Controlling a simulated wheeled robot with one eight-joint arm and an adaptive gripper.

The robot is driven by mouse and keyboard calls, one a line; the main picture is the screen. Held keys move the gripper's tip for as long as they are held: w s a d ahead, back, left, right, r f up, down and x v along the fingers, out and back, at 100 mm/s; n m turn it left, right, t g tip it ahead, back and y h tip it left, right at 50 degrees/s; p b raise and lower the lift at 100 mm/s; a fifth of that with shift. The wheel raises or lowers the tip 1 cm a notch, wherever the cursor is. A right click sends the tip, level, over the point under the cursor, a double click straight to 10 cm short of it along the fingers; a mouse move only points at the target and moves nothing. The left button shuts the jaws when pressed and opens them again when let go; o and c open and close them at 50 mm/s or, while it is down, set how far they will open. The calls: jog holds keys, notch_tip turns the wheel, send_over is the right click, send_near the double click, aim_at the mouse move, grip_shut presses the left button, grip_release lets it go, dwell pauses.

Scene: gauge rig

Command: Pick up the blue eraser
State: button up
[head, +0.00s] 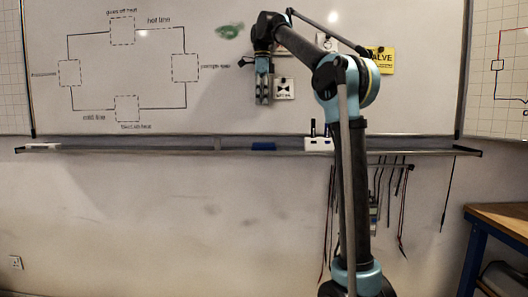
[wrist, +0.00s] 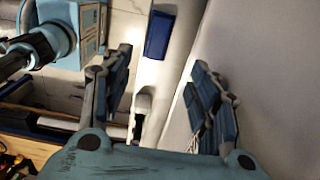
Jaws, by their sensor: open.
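The blue eraser (head: 263,146) lies on the narrow ledge (head: 180,150) under the whiteboard. In the wrist view the eraser (wrist: 159,35) shows at the top, beyond and between the fingertips. My gripper (head: 262,103) points down in front of the whiteboard, above the eraser and apart from it. In the wrist view my gripper (wrist: 160,58) has its two fingers spread wide with nothing between them.
A white holder with dark markers (head: 318,143) stands on the ledge right of the eraser. A white item (head: 43,146) lies at the far left end. Cables (head: 400,210) hang below the ledge. A wooden workbench (head: 505,215) stands at the right. The ledge left of the eraser is mostly clear.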

send_near(264, 147)
jog(key=shift+w+a+f, duration=0.15)
jog(key=shift+w+f, duration=0.4)
jog(key=shift+w+a+f, duration=0.15)
jog(key=shift+w+f, duration=0.35)
jog(key=shift+d+f, duration=0.15)
jog(key=shift+f, duration=1.25)
jog(key=shift+d+f, duration=0.1)
jog(key=shift+f, duration=1.25)
jog(key=c, duration=1.2)
